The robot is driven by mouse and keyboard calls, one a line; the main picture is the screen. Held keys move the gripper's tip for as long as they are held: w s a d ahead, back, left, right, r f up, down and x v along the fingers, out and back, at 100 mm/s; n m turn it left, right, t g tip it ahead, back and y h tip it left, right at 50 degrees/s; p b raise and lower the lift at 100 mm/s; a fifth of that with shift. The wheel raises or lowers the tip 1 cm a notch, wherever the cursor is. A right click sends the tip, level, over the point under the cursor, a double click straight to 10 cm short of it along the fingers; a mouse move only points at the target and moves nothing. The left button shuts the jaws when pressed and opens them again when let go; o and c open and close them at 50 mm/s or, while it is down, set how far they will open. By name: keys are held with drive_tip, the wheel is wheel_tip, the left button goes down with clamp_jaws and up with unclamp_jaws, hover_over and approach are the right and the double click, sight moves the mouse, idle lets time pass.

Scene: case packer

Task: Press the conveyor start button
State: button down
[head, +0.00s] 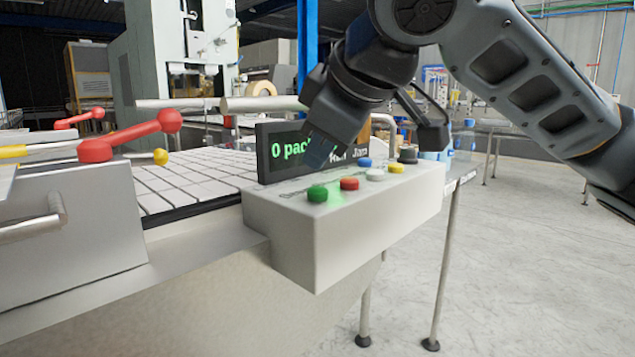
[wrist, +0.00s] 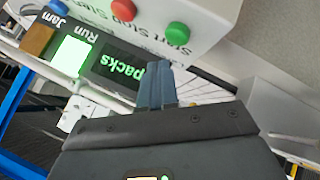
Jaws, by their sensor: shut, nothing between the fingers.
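The green start button (head: 317,194) is at the front left corner of the pale control box (head: 350,230). In the wrist view the green button (wrist: 178,33) has the word "Start" beside it. My gripper (head: 320,155) is shut and empty, pointing down above and behind the green button, in front of the display. In the wrist view its closed fingertips (wrist: 155,70) are apart from the button. The red button (head: 349,184) sits right next to the green one, with blue (head: 365,163), white (head: 375,174) and yellow (head: 397,168) buttons further along.
A dark display (head: 263,170) reading "0 packs" stands behind the buttons, close to my fingers. In the wrist view a bright green panel (wrist: 70,55) shows by "Run". A black knob (head: 408,154) is at the box's far end. Red-ended handles (head: 130,135) stand left.

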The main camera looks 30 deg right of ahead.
sight(319, 191)
drive_tip(key=shift+r+p, duration=1.45)
drive_tip(key=shift+r, duration=0.6)
drive_tip(key=shift+f, duration=0.1)
